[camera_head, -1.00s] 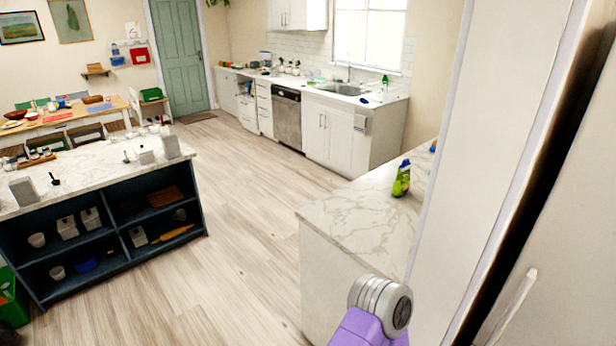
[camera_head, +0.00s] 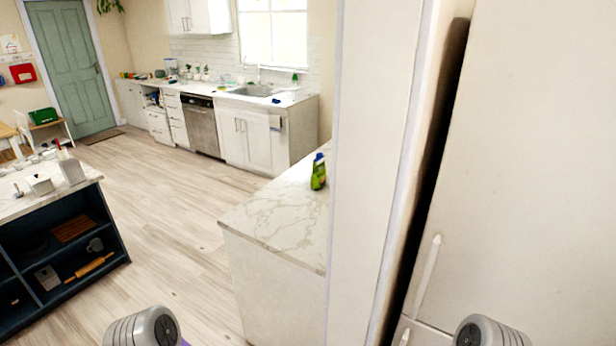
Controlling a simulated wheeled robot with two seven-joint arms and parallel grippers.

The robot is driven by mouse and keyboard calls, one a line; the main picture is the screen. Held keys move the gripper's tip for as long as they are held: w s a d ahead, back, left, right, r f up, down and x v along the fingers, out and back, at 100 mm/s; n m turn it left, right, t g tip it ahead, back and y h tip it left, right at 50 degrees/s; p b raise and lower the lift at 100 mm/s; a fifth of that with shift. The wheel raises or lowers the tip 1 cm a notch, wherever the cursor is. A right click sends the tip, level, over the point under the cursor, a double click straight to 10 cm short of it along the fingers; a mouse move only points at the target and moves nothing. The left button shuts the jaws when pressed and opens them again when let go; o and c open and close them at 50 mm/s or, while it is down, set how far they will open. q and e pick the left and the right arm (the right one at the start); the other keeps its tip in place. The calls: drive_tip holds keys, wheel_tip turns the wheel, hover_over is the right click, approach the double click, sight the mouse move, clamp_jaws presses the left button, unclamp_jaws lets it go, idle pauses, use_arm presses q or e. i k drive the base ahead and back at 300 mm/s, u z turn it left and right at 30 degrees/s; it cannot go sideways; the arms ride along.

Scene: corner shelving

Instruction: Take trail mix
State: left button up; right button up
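I cannot make out any trail mix in the head view. Only the rounded grey ends of my two arms show at the bottom edge, one left of centre and one at the right. Neither gripper's fingers are in the picture. A green bottle (camera_head: 318,172) with a blue cap stands upright on the near marble counter (camera_head: 275,215).
A tall white fridge-like unit (camera_head: 520,150) with a pale handle (camera_head: 428,275) fills the right side, close to me. A dark blue island shelf (camera_head: 60,235) stands at the left. The wooden floor (camera_head: 170,215) between is clear. A sink counter (camera_head: 290,97) and green door (camera_head: 72,70) are behind.

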sight(318, 177)
drive_tip(key=k, duration=0.5)
drive_tip(key=u, duration=1.1)
drive_tip(key=i, duration=6.1)
drive_tip(key=z, duration=3.85)
drive_tip(key=i, duration=0.2)
drive_tip(key=z, duration=0.1)
